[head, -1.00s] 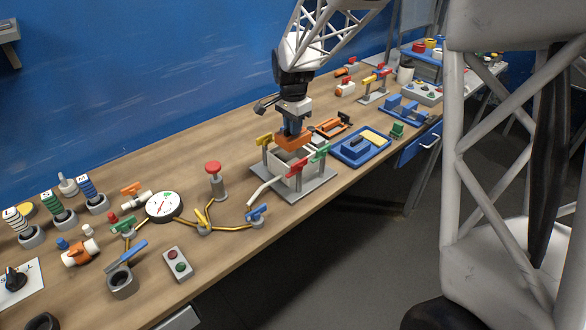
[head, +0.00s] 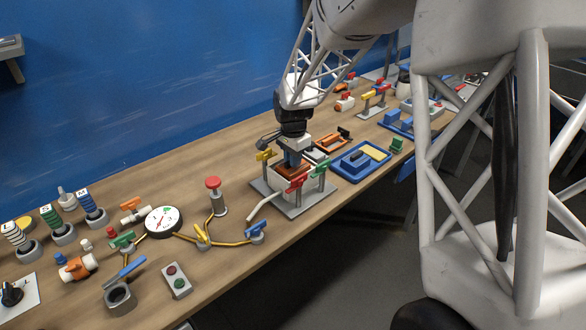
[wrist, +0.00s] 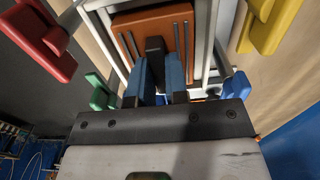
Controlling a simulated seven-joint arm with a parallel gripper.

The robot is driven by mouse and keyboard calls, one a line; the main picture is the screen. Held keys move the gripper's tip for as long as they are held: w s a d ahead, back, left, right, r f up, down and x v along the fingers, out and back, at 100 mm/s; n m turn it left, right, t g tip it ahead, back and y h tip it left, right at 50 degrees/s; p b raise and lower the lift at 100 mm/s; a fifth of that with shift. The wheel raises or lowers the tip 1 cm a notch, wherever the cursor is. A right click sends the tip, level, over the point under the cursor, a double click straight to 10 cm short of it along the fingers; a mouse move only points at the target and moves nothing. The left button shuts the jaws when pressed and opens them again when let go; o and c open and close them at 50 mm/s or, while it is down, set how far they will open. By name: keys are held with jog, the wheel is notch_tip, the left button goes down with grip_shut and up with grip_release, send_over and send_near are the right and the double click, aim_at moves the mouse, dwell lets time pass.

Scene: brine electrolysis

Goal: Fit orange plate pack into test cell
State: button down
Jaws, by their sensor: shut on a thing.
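The orange plate pack (head: 293,170) is down inside the mouth of the white test cell, with only its upper part showing. In the wrist view the orange plate pack (wrist: 125,42) lies within the cell's white rim (wrist: 205,40). My gripper (wrist: 158,70) is shut on the pack's dark handle, its blue fingers on either side. In the head view my gripper (head: 292,158) is directly above the cell. The test cell (head: 284,184) stands on a grey base with red, yellow and green clamps around it. How deep the pack sits is hidden.
A blue tray (head: 338,172) with a yellow block lies just right of the cell. An orange frame (head: 330,141) lies behind it. A red-topped post (head: 214,184), a gauge (head: 164,221) and brass piping stand to the left.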

jog(key=shift+f, duration=0.1)
jog(key=shift+f, duration=1.75)
jog(key=shift+f, duration=0.15)
jog(key=c, duration=1.1)
grip_release()
notch_tip(320, 180, up, 12)
jog(key=shift+r, duration=0.1)
jog(key=shift+r, duration=0.1)
